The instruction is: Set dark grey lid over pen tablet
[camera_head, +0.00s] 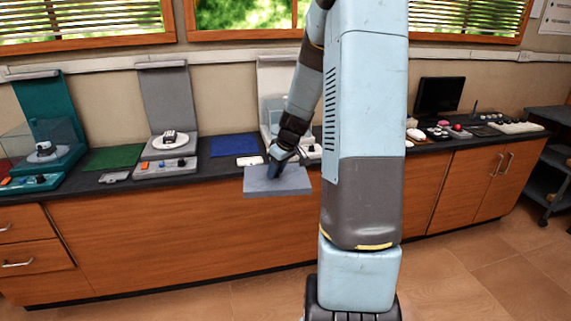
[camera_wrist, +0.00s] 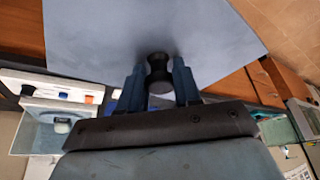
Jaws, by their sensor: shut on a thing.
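My gripper (camera_head: 279,165) is shut on the dark knob (camera_wrist: 158,72) of a flat grey lid (camera_head: 278,181). It holds the lid in front of the counter's front edge, near worktop height. In the wrist view the lid (camera_wrist: 115,28) fills the upper middle, and my gripper (camera_wrist: 158,80) has one finger on each side of the knob.
A black monitor (camera_head: 438,95) and several small items stand around the slab. Exhibit stands, one teal (camera_head: 40,120) and one grey (camera_head: 166,110), are at left, with green (camera_head: 112,158) and blue (camera_head: 234,145) mats. My arm hides part of the counter. A dark shelf cart (camera_head: 545,160) stands far right.

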